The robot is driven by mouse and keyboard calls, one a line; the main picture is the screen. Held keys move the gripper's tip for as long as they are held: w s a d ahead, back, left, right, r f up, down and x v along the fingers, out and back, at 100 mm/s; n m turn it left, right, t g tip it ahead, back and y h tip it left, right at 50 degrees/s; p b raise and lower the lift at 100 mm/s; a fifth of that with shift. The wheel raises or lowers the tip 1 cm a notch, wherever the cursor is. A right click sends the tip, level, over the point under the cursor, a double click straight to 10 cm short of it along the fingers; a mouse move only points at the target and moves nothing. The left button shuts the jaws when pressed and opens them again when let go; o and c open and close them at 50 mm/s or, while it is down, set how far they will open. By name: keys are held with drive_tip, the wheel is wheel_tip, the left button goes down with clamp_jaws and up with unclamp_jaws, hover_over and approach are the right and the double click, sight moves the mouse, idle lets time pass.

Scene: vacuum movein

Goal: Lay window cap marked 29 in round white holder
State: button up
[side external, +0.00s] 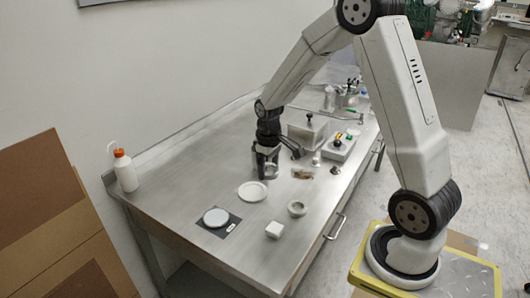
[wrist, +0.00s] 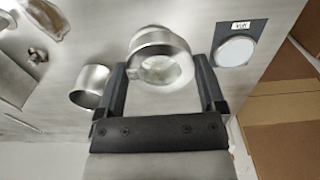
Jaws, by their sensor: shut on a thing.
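My gripper (side external: 266,166) points down, low over the steel bench. In the wrist view, its dark fingers (wrist: 165,88) stand either side of a shiny metal ring with a clear middle (wrist: 163,64), which looks like the window cap; they are shut on it. No number on it is readable.
A dark labelled square (side external: 221,231) with a white disc (side external: 215,217) lies front left. A squeeze bottle (side external: 125,171) stands at left.

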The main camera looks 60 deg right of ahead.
hover_over(253, 192)
drive_tip(key=f, duration=0.6)
drive_tip(key=shift+s+a+f, duration=0.1)
drive_tip(key=shift+s+f, duration=0.1)
drive_tip(key=shift+f, duration=0.1)
drive_tip(key=shift+w+f, duration=0.15)
drive_tip(key=shift+w, duration=0.05)
drive_tip(key=shift+f, duration=1.6)
drive_tip(key=shift+f, duration=0.6)
drive_tip(key=o, duration=1.3)
drive_tip(key=shift+r, duration=0.1)
